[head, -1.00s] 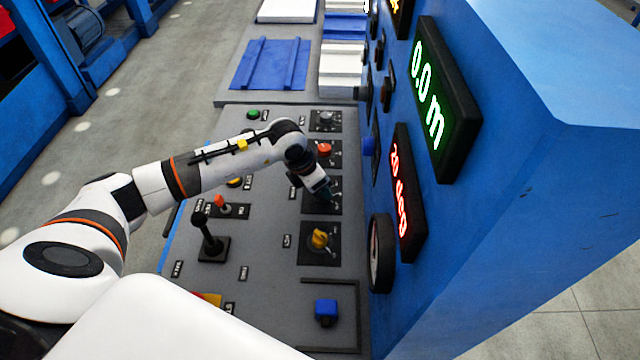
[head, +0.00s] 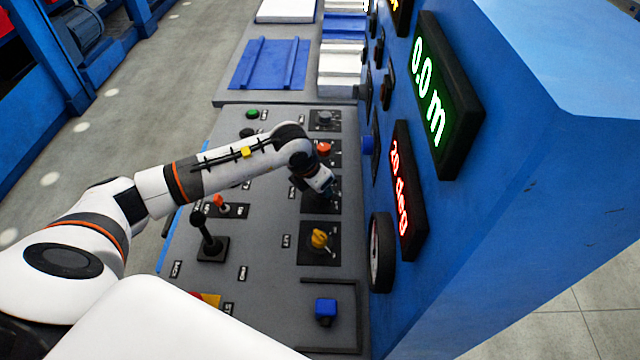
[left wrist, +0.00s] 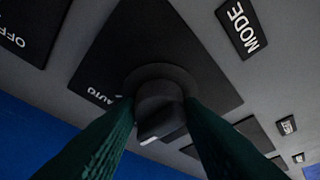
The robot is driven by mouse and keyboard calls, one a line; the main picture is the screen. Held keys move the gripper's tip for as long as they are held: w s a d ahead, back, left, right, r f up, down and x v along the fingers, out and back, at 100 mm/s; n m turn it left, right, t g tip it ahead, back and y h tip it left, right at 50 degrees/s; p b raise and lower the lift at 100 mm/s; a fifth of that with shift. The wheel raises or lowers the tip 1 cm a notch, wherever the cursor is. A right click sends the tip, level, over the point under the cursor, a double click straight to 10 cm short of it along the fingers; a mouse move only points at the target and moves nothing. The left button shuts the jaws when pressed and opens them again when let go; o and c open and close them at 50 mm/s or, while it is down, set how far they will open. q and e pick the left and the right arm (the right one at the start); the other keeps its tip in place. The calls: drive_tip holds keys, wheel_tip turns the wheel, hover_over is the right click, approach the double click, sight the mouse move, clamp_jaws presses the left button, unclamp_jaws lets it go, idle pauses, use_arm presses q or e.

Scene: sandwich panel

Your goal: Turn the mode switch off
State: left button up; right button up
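The mode switch (left wrist: 158,108) is a dark round knob with a pale mark on its face, on a black plate (left wrist: 140,45) with the word AUTO in the left wrist view. A MODE label (left wrist: 241,27) is beside the plate. My left gripper (left wrist: 160,118) has its two dark green fingers on opposite sides of the knob, apparently touching it. In the head view my left gripper (head: 329,194) is low over the black plate (head: 317,205) and hides the knob. My right gripper is not in view.
On the grey console, a yellow knob (head: 319,239) is nearer me, and a red knob (head: 323,149) is just beyond my wrist. A black lever (head: 206,236) stands to the left. A blue button (head: 326,307) is near the front. The blue display wall (head: 465,240) rises at right.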

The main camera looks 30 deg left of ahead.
use_arm(q)
drive_tip(key=o, duration=0.4)
drive_tip(key=shift+c, duration=0.2)
drive_tip(key=shift+r, duration=0.1)
drive_tip(key=b+v, duration=0.1)
drive_tip(key=v, duration=1.1)
drive_tip(key=shift+w, duration=0.1)
